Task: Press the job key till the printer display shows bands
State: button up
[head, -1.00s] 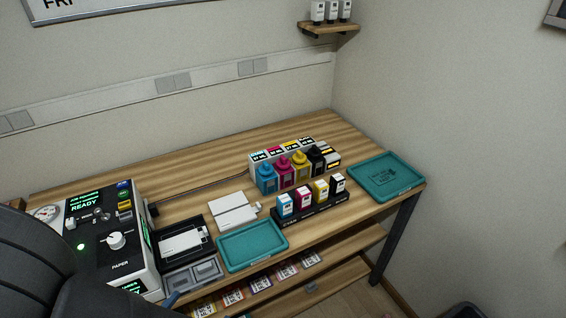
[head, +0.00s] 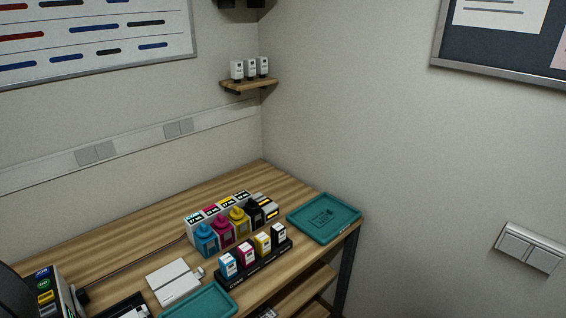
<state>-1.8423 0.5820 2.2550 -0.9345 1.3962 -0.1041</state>
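The printer (head: 62,297) shows only in part at the lower left corner of the head view. A column of small coloured keys runs along its top edge: a blue key (head: 42,272), a green key (head: 43,284), a yellow key (head: 45,296) and a red one below. Which is the job key I cannot tell. The printer display is outside this view. A dark curved shape that cuts in at the left edge is part of my arm. My gripper is not in view.
Coloured ink bottles (head: 222,230), a black cartridge rack (head: 255,273), a white pad (head: 174,283), a near teal tray (head: 200,303) and a far teal tray (head: 324,218) stand on the wooden table (head: 130,240).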

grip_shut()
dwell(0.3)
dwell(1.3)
